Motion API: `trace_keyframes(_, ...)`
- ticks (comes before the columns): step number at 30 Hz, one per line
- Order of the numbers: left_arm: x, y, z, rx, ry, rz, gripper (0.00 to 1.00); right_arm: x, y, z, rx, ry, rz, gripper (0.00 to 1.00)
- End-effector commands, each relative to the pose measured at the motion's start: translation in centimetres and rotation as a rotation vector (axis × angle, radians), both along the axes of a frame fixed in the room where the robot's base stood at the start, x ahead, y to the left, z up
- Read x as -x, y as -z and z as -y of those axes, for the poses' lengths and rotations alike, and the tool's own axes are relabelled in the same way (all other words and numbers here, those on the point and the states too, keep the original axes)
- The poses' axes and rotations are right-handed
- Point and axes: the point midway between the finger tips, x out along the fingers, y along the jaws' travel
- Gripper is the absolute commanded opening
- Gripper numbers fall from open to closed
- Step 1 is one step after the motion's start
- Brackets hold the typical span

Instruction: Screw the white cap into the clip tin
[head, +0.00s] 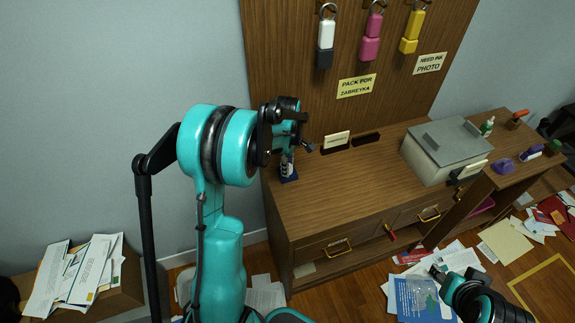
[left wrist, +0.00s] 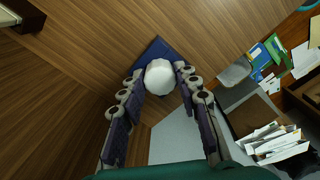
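The white cap (left wrist: 159,77) is round and sits between my left gripper's fingertips in the left wrist view, filling the gap between them. My left gripper (head: 297,145) looks closed on its sides. Directly beneath the cap is the dark blue clip tin (left wrist: 156,47), whose square top edges show around it. In the head view the clip tin (head: 288,172) stands upright at the left end of the wooden desk, below my left gripper, which partly hides it. Whether the cap touches the tin is hidden. My right gripper (head: 440,273) shows at the bottom right, away from the desk; its fingers are unclear.
The wooden desk (head: 345,190) has clear room right of the tin. A small sign (head: 336,140) is at the back panel. Papers (head: 415,300) litter the floor.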

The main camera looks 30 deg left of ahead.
Motion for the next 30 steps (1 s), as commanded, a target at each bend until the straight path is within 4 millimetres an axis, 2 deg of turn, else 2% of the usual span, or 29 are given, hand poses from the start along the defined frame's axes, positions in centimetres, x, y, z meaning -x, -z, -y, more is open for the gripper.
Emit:
trace_keyframes(1, 0.00, -0.01, 0.00, 0.000, 0.000, 0.000, 0.12, 0.00, 0.00, 0.00, 0.000, 0.000, 0.000, 0.40)
trace_keyframes(2, 0.00, -0.01, 0.00, 0.000, 0.000, 0.000, 0.04, 0.00, 0.00, 0.00, 0.000, 0.000, 0.000, 0.40)
trace_keyframes(4, 0.00, 0.00, 0.00, 0.000, 0.000, 0.000, 0.01, 0.00, 0.00, 0.00, 0.000, 0.000, 0.000, 0.40)
trace_keyframes(5, 0.00, -0.01, 0.00, 0.000, 0.000, 0.000, 0.24, 0.00, 0.00, 0.00, 0.000, 0.000, 0.000, 0.40)
trace_keyframes(7, 0.00, -0.01, 0.00, 0.000, 0.000, 0.000, 0.05, 0.00, 0.01, 0.00, 0.000, 0.000, 0.000, 0.40)
trace_keyframes(8, 0.00, -0.01, 0.00, 0.000, 0.000, 0.000, 0.00, 0.00, 0.01, 0.00, 0.000, 0.000, 0.000, 0.40)
trace_keyframes(14, 0.00, 0.00, 0.00, 0.000, 0.017, 0.000, 0.00, 0.00, 0.03, 0.00, 0.000, 0.000, 0.000, 0.40)
trace_keyframes(17, 0.02, 0.02, -0.03, 0.000, 0.119, 0.000, 0.00, 0.00, 0.12, 0.00, 0.000, 0.000, 0.000, 0.40)
trace_keyframes(24, 0.05, 0.03, -0.06, 0.001, 0.519, 0.000, 0.00, 0.01, 0.34, 0.00, 0.000, 0.000, 0.000, 0.40)
trace_keyframes(30, 0.08, 0.00, -0.06, 0.001, 0.694, 0.001, 0.00, 0.00, 0.38, 0.00, 0.000, 0.000, 0.000, 0.40)
